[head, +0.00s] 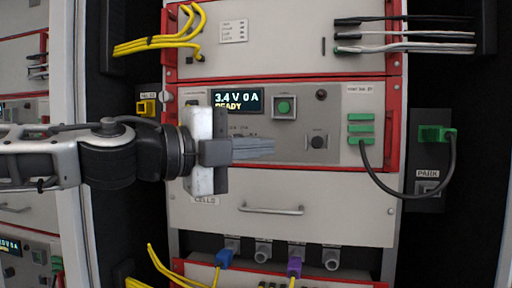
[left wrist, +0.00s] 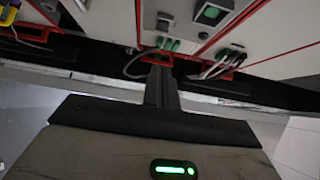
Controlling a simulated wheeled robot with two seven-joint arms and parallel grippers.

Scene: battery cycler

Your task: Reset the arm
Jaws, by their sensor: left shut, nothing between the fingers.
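My left arm comes in from the left in the head view. My left gripper (head: 252,148) is shut and empty, pointing right in front of the cycler panel (head: 220,158). In the left wrist view its closed fingers (left wrist: 160,88) point toward the panel's lower edge. The display (head: 237,101) reads "3.4 V 0 A READY". The gripper covers part of the panel below the display. My right gripper is not in view.
A green plug (head: 436,133) with a black cable sits at the right, above the "PARK" label (head: 428,174). Green connectors (head: 361,130) are on the panel's right. A drawer with a handle (head: 272,209) is below. Yellow cables (head: 165,40) hang at the upper left.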

